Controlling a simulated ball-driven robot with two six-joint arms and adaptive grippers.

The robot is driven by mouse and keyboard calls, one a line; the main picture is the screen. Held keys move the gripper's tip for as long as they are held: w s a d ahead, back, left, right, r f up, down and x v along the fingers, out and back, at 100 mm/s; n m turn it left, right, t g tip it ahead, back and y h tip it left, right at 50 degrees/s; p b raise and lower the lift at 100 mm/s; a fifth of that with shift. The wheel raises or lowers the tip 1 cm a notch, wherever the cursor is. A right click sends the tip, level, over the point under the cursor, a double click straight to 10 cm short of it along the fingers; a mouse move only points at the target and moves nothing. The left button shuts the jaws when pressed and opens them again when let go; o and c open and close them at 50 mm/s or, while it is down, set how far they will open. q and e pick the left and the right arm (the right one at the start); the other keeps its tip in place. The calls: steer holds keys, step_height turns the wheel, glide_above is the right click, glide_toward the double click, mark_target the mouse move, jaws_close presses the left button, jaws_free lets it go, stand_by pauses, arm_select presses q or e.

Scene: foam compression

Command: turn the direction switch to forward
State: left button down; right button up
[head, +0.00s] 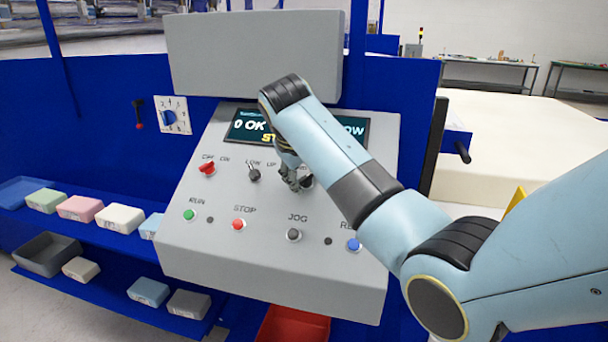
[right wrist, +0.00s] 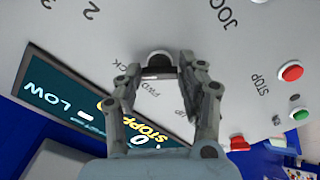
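The direction switch (right wrist: 158,62) is a dark round knob with a pale bar, beside the FWD and BACK lettering on the sloped grey panel (right wrist: 245,40). In the right wrist view it sits between the fingertips of my right gripper (right wrist: 160,68). The fingers are spread on either side of it, and I cannot tell whether they touch it. In the head view my right gripper (head: 291,180) is low over the panel and partly hides the switch (head: 306,182). My left gripper is not in view.
Left of the switch are a black LOW/UP knob (head: 254,174) and a red OFF/ON switch (head: 208,168). Below are a green button (head: 190,215), a red STOP button (head: 238,225), a JOG knob (head: 294,235) and a blue button (head: 354,244). The screen (head: 250,125) is above, partly hidden.

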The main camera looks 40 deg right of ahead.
steer(key=c, duration=0.6)
steer(key=shift+c, duration=0.2)
steer(key=shift+n, duration=0.3)
steer(key=n, duration=0.3)
steer(key=shift+n, duration=0.3)
steer(key=n, duration=0.3)
steer(key=shift+n, duration=0.3)
steer(key=n, duration=0.4)
steer(key=shift+n, duration=2.2)
